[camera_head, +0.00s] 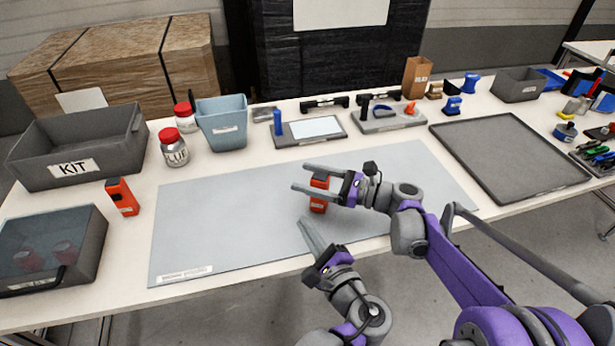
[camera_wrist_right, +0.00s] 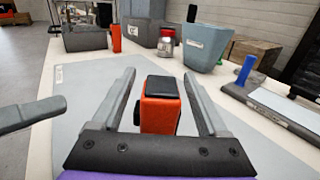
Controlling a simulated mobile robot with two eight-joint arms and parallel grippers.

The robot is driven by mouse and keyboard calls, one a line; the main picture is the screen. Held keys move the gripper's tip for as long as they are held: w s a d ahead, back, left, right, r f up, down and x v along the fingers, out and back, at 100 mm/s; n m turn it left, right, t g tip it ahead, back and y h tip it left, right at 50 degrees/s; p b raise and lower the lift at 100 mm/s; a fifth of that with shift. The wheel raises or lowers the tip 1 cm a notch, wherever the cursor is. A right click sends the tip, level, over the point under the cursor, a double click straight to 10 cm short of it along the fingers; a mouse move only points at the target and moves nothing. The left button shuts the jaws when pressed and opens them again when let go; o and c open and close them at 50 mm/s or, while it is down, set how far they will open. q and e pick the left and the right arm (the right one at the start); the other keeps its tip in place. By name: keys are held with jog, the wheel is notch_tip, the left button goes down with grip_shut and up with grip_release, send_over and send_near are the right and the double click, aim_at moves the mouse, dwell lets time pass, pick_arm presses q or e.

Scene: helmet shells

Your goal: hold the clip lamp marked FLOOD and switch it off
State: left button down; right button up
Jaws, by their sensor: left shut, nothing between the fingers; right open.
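An orange clip lamp (camera_head: 318,199) with a black top stands on the grey mat. It also shows in the right wrist view (camera_wrist_right: 160,112); I cannot read its marking. My right gripper (camera_head: 300,177) is open, with its two fingers on either side of this lamp and gaps showing beside it in the wrist view. My left gripper (camera_head: 303,223) is shut and empty, nearer the table's front edge and just below the lamp in the head view. A second orange lamp (camera_head: 122,197) stands at the left, off the mat; its marking is too small to read.
The grey mat (camera_head: 220,215) is otherwise clear. A KIT bin (camera_head: 120,140), a lidded dark box (camera_head: 85,250), red-capped jars (camera_head: 174,150) and a blue-grey bin (camera_head: 222,125) stand left and behind. An empty dark tray (camera_head: 510,155) lies to the right.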

pick_arm(q)
jog(key=shift+r, duration=0.15)
pick_arm(e)
jog(key=v, duration=1.8)
jog(key=shift+s+d, duration=0.1)
jog(key=shift+d, duration=0.2)
pick_arm(q)
jog(key=shift+d, duration=0.15)
pick_arm(e)
jog(key=shift+d, duration=0.1)
